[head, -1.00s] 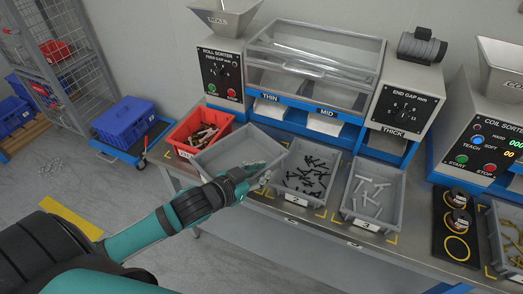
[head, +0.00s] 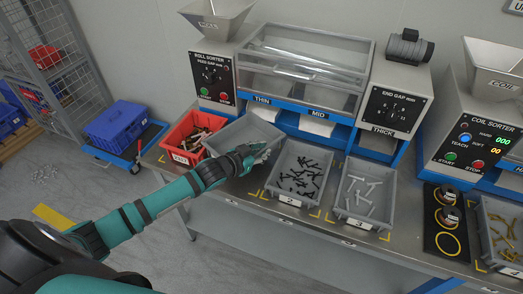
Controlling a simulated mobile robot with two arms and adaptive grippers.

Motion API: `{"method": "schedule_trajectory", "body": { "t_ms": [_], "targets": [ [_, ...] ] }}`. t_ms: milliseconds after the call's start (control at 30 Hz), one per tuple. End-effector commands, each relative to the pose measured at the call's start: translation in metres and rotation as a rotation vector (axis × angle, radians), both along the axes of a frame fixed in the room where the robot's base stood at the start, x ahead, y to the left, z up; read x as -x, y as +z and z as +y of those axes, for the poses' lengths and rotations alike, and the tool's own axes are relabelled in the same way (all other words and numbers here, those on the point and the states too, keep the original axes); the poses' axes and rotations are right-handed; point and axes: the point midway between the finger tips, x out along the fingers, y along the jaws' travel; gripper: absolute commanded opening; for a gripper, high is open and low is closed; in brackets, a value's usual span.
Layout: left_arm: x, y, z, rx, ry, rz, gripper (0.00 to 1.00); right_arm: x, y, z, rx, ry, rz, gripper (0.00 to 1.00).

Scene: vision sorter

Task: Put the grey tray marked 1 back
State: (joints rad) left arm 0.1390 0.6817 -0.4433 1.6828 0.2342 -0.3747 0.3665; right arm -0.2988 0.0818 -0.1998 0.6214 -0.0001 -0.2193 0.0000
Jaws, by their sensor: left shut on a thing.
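A grey tray (head: 236,133) is between the red bin and the tray marked 2. It looks empty; its front face and any number on it are hidden by my arm. My left gripper (head: 256,151) is shut on this tray at its front right side. Yellow corner marks (head: 252,193) show on the bench in front of the tray. I cannot tell whether its base touches the bench. My right gripper is not in view.
Tray 2 (head: 288,200) holds dark screws and stands close on the right; tray 3 (head: 362,223) holds pale pins. The red bin (head: 172,151) is close on the left. The roll sorter (head: 213,78) with its chutes stands behind. A coil sorter (head: 470,135) is at right.

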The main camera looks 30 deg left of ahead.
Motion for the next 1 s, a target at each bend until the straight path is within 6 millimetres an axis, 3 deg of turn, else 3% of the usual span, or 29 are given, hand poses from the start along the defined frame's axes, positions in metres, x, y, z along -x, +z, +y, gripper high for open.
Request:
{"method": "schedule_trajectory", "body": {
  "t_ms": [600,633,800,1000],
  "targets": [
    [0.000,-0.011,0.000,-0.001,-0.001,-0.003,0.00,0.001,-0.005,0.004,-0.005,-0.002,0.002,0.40],
    [0.000,-0.011,0.000,0.000,-0.001,-0.002,0.13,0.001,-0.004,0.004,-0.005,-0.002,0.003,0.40],
    [0.000,-0.011,0.000,0.000,-0.001,-0.002,0.34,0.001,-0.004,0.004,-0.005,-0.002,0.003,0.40],
    [0.000,-0.011,0.000,-0.001,0.000,-0.001,0.34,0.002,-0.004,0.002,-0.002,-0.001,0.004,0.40]
  ]
}}
